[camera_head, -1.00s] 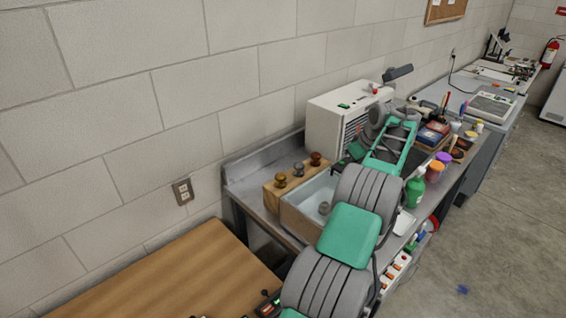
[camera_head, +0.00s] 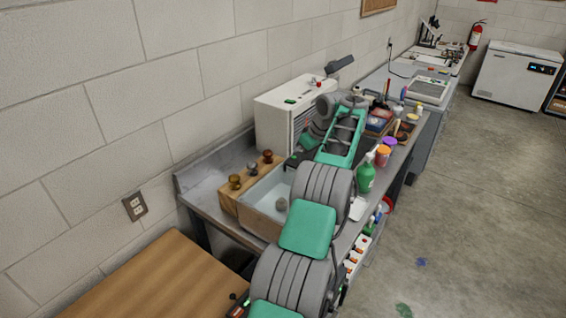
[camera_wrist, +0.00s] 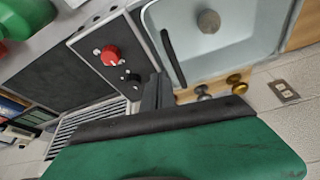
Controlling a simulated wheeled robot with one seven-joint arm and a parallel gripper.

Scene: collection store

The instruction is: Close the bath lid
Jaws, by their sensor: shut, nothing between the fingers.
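The white box-shaped machine (camera_head: 281,124) stands on the bench against the wall, with a louvred side, a red knob (camera_head: 317,81) and a dark raised piece (camera_head: 340,67) above its far end. Which part is the bath lid, and how far it is open, I cannot tell. The wrist view shows a panel with a red knob (camera_wrist: 110,56), beside a pale basin (camera_wrist: 232,45) with a round grey piece in it. My gripper (camera_wrist: 157,92) is shut and empty, close to the panel and basin edge; contact is unclear. The arm hides it in the head view.
A wooden block with knobs (camera_head: 235,182) stands on the near bench. A green bottle (camera_head: 366,174), orange-lidded jar (camera_head: 383,156) and other small items crowd the right edge. A wooden table (camera_head: 150,285) is at lower left. The floor at right is mostly clear.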

